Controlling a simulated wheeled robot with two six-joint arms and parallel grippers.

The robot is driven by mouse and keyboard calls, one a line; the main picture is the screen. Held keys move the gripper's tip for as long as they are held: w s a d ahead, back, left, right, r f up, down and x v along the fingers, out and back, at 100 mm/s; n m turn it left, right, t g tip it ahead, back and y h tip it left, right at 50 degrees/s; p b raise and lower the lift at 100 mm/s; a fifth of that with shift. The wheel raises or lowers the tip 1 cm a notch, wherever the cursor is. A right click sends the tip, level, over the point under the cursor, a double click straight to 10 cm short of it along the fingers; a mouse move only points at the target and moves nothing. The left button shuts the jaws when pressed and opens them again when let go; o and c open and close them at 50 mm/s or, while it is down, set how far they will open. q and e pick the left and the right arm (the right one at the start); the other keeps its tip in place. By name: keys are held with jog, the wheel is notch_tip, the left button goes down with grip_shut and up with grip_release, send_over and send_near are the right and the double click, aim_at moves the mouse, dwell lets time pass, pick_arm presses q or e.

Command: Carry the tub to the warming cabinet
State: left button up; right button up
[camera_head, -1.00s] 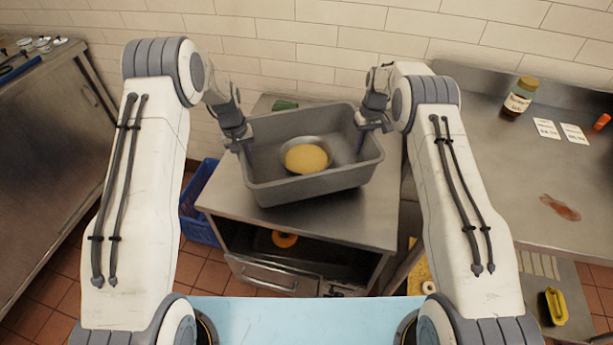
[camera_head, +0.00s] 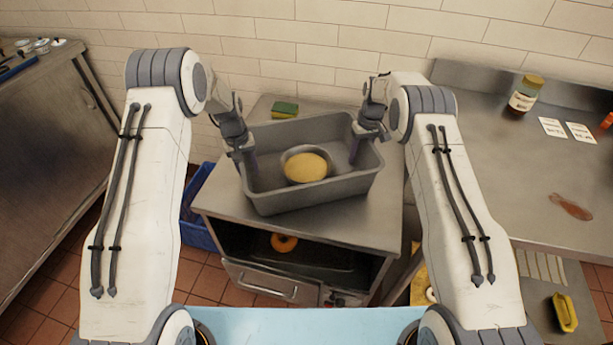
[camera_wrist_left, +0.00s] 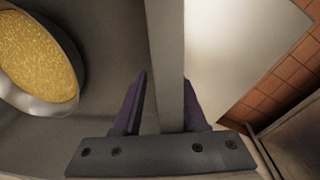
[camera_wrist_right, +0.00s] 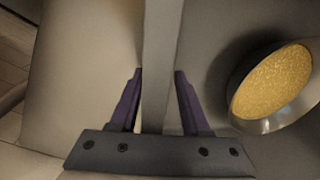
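The grey tub (camera_head: 310,193) sits slightly turned over the top of the metal warming cabinet (camera_head: 355,225) and looks set down on it, though its underside is hidden. A metal bowl (camera_head: 303,180) of yellow grainy food (camera_head: 305,166) stands inside the tub. My left gripper (camera_head: 246,158) is shut on the tub's left wall, with one finger on each side of it in the left wrist view (camera_wrist_left: 165,75). My right gripper (camera_head: 357,147) is shut on the right wall the same way in the right wrist view (camera_wrist_right: 158,70).
A green and yellow sponge (camera_head: 285,110) lies on the cabinet top behind the tub. The cabinet front is open, with an orange ring (camera_head: 284,242) inside. A blue crate (camera_head: 200,232) stands on the floor at left. A counter with a jar (camera_head: 524,95) is at right.

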pick_arm(q)
jog(key=r, duration=0.7)
jog(key=a+r, duration=0.1)
jog(key=r, duration=0.3)
jog(key=shift+s+r, duration=0.15)
jog(key=shift+r, duration=0.1)
pick_arm(e)
jog(key=shift+d, duration=0.1)
pick_arm(q)
jog(key=shift+r, duration=0.2)
pick_arm(e)
jog(key=shift+r, duration=0.2)
jog(key=r, duration=0.7)
jog(key=d+r, duration=0.1)
jog(key=r, duration=0.3)
jog(key=shift+w+r, duration=0.15)
jog(key=shift+r, duration=0.2)
